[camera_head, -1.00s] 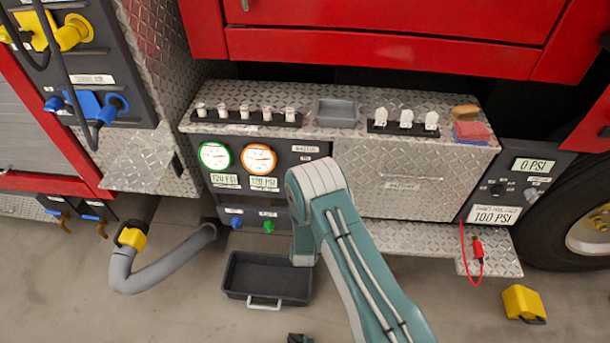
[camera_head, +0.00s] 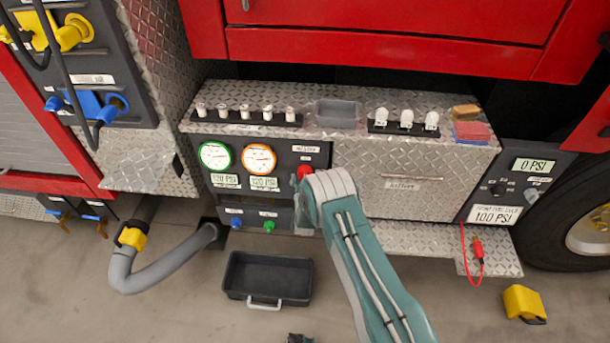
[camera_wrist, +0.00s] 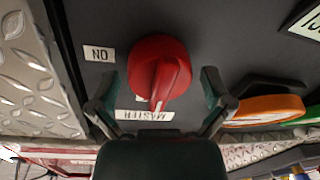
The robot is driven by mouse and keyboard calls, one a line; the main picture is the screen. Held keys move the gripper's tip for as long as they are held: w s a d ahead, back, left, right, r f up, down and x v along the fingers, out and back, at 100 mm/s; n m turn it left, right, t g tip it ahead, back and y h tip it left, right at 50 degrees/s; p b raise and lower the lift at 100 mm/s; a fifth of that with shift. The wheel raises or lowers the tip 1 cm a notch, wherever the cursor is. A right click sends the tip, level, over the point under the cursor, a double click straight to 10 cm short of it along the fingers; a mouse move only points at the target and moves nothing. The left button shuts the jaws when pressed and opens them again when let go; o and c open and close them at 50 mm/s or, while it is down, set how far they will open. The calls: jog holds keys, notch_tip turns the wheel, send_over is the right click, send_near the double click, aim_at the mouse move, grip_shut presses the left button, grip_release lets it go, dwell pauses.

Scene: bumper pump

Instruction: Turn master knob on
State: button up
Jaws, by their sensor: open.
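The red master knob (camera_wrist: 158,68) sits on a dark panel (camera_wrist: 110,25) in the wrist view, upside down there, with a "MASTER" label (camera_wrist: 146,115) and an "ON" label (camera_wrist: 99,54) beside it. Its raised grip points toward the MASTER label. Another small label is partly hidden behind the knob. My gripper (camera_wrist: 160,90) is open, with one finger on each side of the knob and visible gaps to it. In the head view, the knob (camera_head: 303,171) shows under the MASTER label, just above my arm; the gripper fingers are hidden there.
Two round gauges, green-rimmed (camera_head: 215,156) and orange-rimmed (camera_head: 259,159), are left of the knob. A diamond-plate door (camera_head: 410,180) is to the right. A black tray (camera_head: 268,278) and a grey hose (camera_head: 165,262) are on the floor below.

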jog(key=c, duration=1)
